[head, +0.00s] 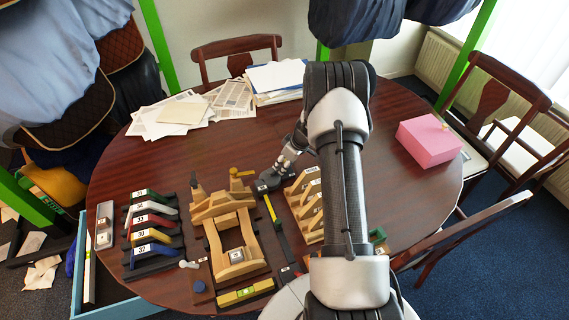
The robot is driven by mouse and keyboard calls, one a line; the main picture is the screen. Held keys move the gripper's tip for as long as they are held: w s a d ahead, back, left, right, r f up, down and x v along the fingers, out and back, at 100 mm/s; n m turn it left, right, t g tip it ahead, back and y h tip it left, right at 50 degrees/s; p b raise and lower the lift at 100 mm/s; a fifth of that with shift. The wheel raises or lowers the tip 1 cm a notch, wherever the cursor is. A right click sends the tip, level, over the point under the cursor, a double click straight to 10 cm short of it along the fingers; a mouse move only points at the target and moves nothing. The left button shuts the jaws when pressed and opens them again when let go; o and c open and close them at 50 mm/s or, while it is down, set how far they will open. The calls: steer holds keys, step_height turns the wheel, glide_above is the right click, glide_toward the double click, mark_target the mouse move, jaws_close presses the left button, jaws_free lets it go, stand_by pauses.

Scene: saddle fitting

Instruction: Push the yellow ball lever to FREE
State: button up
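My arm crosses the right of the fixture area.
A rack of numbered coloured pieces (152,222) stands on the left, beside a grey tray (104,225). A wooden stepped rack (304,205) is close right of my gripper. Papers (180,112) lie at the back; a pink box (428,142) sits right. Chairs surround the table.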

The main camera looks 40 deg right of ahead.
steer(key=shift+c, duration=0.5)
jaws_close()
stand_by(0.3)
